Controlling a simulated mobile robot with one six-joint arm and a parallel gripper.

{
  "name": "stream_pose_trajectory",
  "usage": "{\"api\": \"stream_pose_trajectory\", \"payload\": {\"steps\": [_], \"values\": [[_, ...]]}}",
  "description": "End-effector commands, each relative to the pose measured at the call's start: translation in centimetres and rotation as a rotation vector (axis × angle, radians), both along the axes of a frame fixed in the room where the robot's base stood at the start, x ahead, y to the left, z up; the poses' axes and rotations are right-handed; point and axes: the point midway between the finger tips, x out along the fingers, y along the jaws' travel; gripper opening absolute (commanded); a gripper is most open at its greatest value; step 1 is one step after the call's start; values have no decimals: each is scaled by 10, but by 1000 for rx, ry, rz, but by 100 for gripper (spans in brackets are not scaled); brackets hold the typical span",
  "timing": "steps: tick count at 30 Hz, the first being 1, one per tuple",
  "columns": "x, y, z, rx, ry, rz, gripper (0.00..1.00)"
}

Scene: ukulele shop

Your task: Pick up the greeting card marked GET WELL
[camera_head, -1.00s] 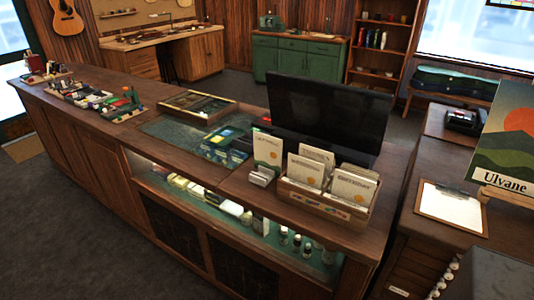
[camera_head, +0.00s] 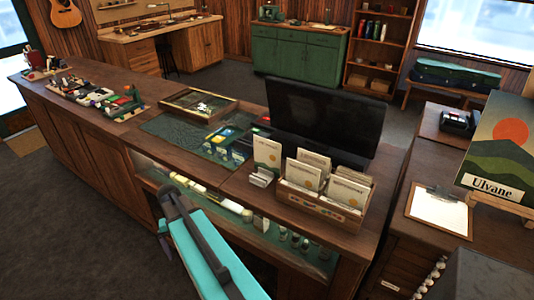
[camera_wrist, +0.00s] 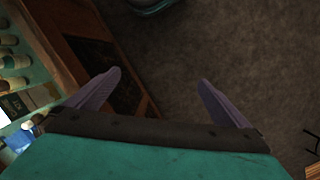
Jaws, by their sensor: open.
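Several greeting cards stand in a wooden card box (camera_head: 318,207) on the counter in the head view. The front left card (camera_head: 301,175), front right card (camera_head: 347,192) and back card (camera_head: 313,158) are pale with small print and an orange mark. Another card (camera_head: 267,153) stands left of the box on a small holder. The print is too small to tell which card reads GET WELL. My gripper (camera_wrist: 161,85) is open and empty in the wrist view, over the floor beside the counter front. In the head view my teal arm is in front of the counter, below and left of the cards.
A dark monitor (camera_head: 322,117) stands right behind the cards. A wooden tray (camera_head: 200,104) and small goods lie left on the counter (camera_head: 240,185). A clipboard (camera_head: 440,209) and a painting (camera_head: 503,145) are at right. The floor (camera_head: 70,215) in front is clear.

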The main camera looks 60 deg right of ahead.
Motion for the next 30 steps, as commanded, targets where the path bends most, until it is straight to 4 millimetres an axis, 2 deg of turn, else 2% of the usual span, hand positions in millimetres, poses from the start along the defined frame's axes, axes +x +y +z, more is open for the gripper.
{"api": "stream_pose_trajectory", "payload": {"steps": [1, 8, 16, 23, 30], "values": [[7, -16, 22, -9, -14, -31, 100], [22, -79, 101, -44, -67, -162, 100], [16, -160, 191, -83, -113, -341, 100], [-19, -240, 260, -108, -122, -539, 100], [-74, -312, 328, -128, -122, -747, 100]]}}
